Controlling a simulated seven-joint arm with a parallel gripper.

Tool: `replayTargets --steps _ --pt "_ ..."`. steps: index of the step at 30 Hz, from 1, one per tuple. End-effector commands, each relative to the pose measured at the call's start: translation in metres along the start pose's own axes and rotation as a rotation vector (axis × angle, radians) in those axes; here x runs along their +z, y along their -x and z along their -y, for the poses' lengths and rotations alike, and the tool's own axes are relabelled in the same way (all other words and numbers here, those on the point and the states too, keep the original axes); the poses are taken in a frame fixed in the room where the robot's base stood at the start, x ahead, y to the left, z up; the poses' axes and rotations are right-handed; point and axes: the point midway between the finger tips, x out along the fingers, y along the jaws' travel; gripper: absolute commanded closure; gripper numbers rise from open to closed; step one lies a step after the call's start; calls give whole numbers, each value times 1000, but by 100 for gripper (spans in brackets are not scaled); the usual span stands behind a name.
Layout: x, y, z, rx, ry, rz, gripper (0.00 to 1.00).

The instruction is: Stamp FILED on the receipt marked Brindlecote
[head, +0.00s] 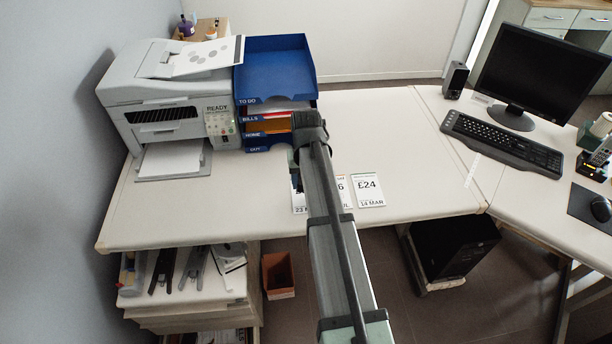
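Several small white receipts lie in a row on the white desk (400,125), partly behind my arm. The right one (369,190) reads £24 and 14 MAR. The middle one (344,187) shows a 6, and the left one (299,203) shows 23; my arm covers parts of both. I cannot read the name Brindlecote on any of them. My gripper (295,172) is just above or behind the left receipt, mostly hidden by my arm. I cannot see its fingers clearly or whether it holds anything. I cannot make out a FILED stamp.
A printer (170,95) and blue letter trays (275,75) labelled TO DO, BILLS and HOME stand at the back left. The desk right of the receipts is clear.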

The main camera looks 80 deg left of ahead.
Motion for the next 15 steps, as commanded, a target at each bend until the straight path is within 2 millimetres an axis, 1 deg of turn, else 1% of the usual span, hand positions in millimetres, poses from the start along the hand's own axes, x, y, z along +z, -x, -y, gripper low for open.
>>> replayTargets --steps 15 --pt "0 -44 0 0 1 1 62"
